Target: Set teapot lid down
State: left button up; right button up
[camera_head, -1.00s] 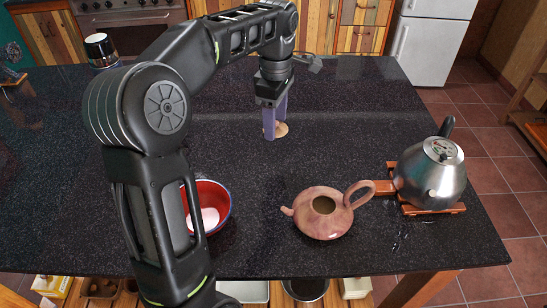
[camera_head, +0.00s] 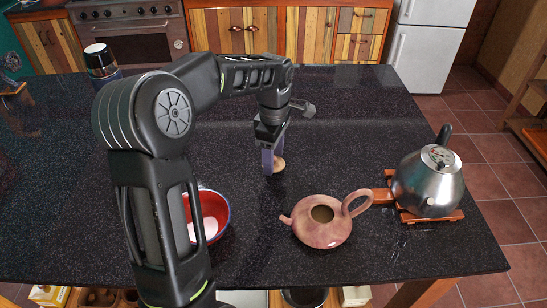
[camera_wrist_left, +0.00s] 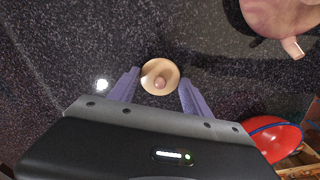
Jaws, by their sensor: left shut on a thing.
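The teapot lid (camera_head: 279,164) is a small tan disc. The left wrist view shows it with its round knob (camera_wrist_left: 159,82), between the purple fingers. My left gripper (camera_head: 271,160) points down and is shut on the lid, whose far part is visible beyond the fingers in the head view. I cannot tell whether the lid touches the counter. The pinkish clay teapot (camera_head: 322,233) stands upright with its top opening uncovered, nearer and to the right of the gripper. Part of it shows at the top right of the left wrist view (camera_wrist_left: 280,14). My right gripper is not visible.
The dark speckled counter (camera_head: 350,120) has free room around the lid. A metal kettle (camera_head: 428,184) sits on a wooden stand (camera_head: 450,216) at the right. A red bowl (camera_head: 222,210) is partly behind my left arm. A dark mug (camera_head: 101,63) stands at the far left.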

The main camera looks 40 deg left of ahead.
pick_arm(q)
jog(key=shift+f, duration=0.5)
jog(key=shift+f, duration=0.1)
jog(key=o, duration=1.3)
jog(key=shift+o, duration=0.2)
notch_tip(320, 180, up, 8)
jog(key=shift+r+b, duration=0.2)
jog(key=shift+b, duration=0.1)
notch_tip(320, 180, up, 4)
jog(key=shift+f+p, duration=0.1)
jog(key=shift+p, duration=1)
